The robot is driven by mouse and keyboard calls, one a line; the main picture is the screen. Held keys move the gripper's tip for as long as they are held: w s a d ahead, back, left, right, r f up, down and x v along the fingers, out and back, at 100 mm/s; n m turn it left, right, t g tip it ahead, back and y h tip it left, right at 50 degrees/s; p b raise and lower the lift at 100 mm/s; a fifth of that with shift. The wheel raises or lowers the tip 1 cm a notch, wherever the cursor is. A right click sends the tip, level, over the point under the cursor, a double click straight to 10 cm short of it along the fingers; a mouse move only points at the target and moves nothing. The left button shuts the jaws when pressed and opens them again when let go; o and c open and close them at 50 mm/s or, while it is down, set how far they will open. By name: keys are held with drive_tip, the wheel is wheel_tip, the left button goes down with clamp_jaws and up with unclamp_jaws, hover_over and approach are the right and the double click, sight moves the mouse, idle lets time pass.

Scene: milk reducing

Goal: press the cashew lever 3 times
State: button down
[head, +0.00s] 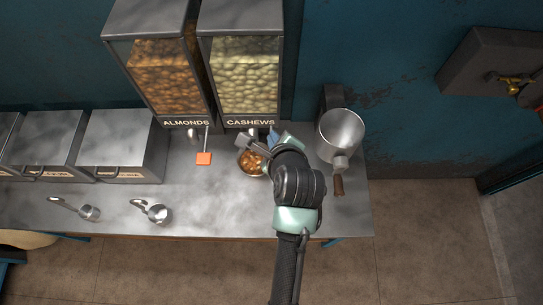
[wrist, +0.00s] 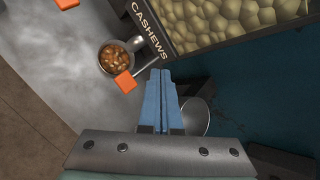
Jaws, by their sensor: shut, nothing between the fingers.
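The cashew dispenser (head: 240,75) stands at the back of the counter, labelled CASHEWS; its label and nuts also show in the wrist view (wrist: 240,18). In the wrist view the cashew lever (wrist: 125,82) is a thin rod with an orange square tab. My arm and gripper hide that lever in the head view. My gripper (head: 273,138) is shut and empty, its blue fingers together (wrist: 160,76) to the right of the orange tab, apart from it in that picture. A metal cup (wrist: 104,64) holding brown nuts sits below the cashew dispenser.
The almond dispenser (head: 160,75) stands to the left with its orange lever tab (head: 204,158). A grey container with a wooden handle (head: 340,132) stands to the right of my gripper. Lidded metal bins (head: 118,140) and two scoops (head: 156,212) are at left. The front middle of the counter is clear.

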wheel_tip(320, 180, down, 7)
drive_tip(key=b, duration=0.7)
drive_tip(key=shift+r, duration=0.15)
drive_tip(key=shift+f+b, duration=0.5)
drive_tip(key=shift+f, duration=0.4)
drive_tip(key=shift+f, duration=0.1)
idle(0.7)
drive_tip(key=shift+f, duration=0.3)
drive_tip(key=shift+f+b, duration=0.4)
drive_tip(key=shift+f, duration=0.95)
idle(1.3)
drive_tip(key=shift+r, duration=0.15)
drive_tip(key=shift+r+p, duration=1.6)
drive_tip(key=shift+p, duration=0.55)
